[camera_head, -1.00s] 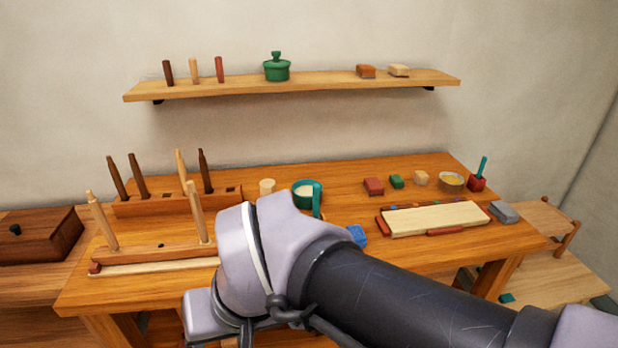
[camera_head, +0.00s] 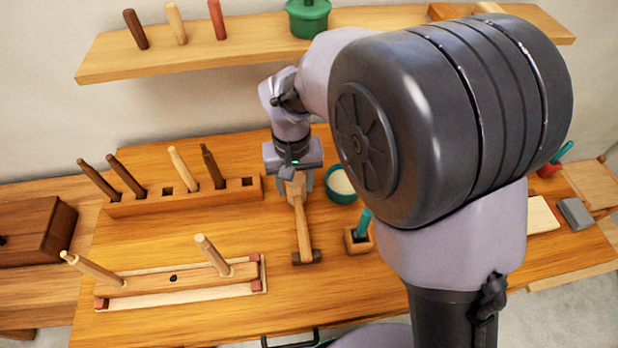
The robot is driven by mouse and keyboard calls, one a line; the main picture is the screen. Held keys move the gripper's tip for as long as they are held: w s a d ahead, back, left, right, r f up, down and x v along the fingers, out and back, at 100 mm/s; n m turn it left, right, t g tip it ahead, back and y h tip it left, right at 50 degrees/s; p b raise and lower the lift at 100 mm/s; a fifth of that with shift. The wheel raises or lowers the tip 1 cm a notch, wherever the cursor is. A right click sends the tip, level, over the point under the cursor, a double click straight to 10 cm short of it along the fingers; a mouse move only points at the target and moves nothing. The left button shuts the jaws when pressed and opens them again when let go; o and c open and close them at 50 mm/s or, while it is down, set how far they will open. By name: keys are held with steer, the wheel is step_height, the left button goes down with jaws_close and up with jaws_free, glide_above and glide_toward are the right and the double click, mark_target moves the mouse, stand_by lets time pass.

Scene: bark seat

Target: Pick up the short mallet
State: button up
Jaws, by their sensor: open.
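A mallet (camera_head: 302,228) with a light wooden handle and a dark head (camera_head: 306,257) lies on the workbench, its head toward me. It is the only mallet I can make out. My gripper (camera_head: 291,184) is open and points down at the far end of the handle. A pale wooden block (camera_head: 295,188) shows between the fingers, by that end. I cannot tell whether the fingers touch anything. My arm hides much of the right side of the bench.
A slotted rack (camera_head: 190,197) with upright handles stands left of the gripper. A teal bowl (camera_head: 341,186) is close on its right. A small wooden holder (camera_head: 358,240) with a teal handle stands right of the mallet. A pegged board (camera_head: 180,280) lies front left.

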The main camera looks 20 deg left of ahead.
mark_target(298, 202)
step_height(298, 202, down, 6)
steer(key=shift+w+r+b, duration=0.1)
steer(key=shift+r+b, duration=0.15)
steer(key=shift+b, duration=0.4)
steer(key=f, duration=0.1)
steer(key=f+b, duration=0.1)
steer(key=f, duration=0.1)
steer(key=f+b, duration=0.1)
steer(key=f, duration=0.1)
steer(key=shift+w+f, duration=0.2)
steer(key=shift+w, duration=0.15)
steer(key=shift+d+r, duration=0.1)
steer(key=shift+r, duration=0.05)
steer(key=shift+c, duration=0.9)
jaws_close()
